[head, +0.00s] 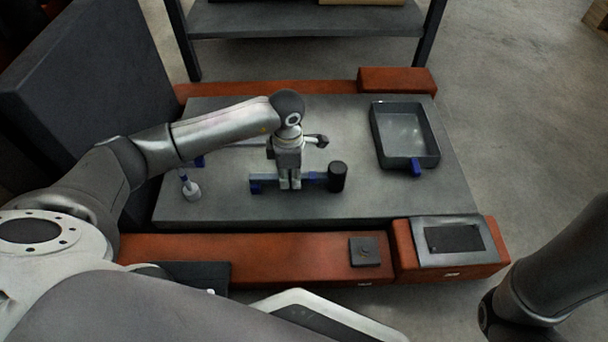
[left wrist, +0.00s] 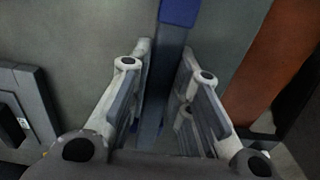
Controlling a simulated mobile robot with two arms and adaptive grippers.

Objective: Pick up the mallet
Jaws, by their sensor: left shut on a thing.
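The mallet has a black cylindrical head (head: 338,177) at its right end and a dark handle with a blue end at the left. It is over the grey tabletop, and I cannot tell whether it touches it. My left gripper (head: 289,186) points down and is shut on the handle, between the blue end and the head. In the left wrist view the mallet's handle (left wrist: 177,14) runs between the two fingers (left wrist: 168,95), blue part at the top; its head is not clear there. My right arm shows at the right edge, but its gripper is out of view.
A grey tray (head: 436,150) with a blue tab stands at the right of the grey table (head: 230,210). A small white-based tool (head: 192,190) stands on the left. Orange beams (head: 290,258) border the table. A dark panel (head: 80,100) rises at left, a shelf (head: 300,22) behind.

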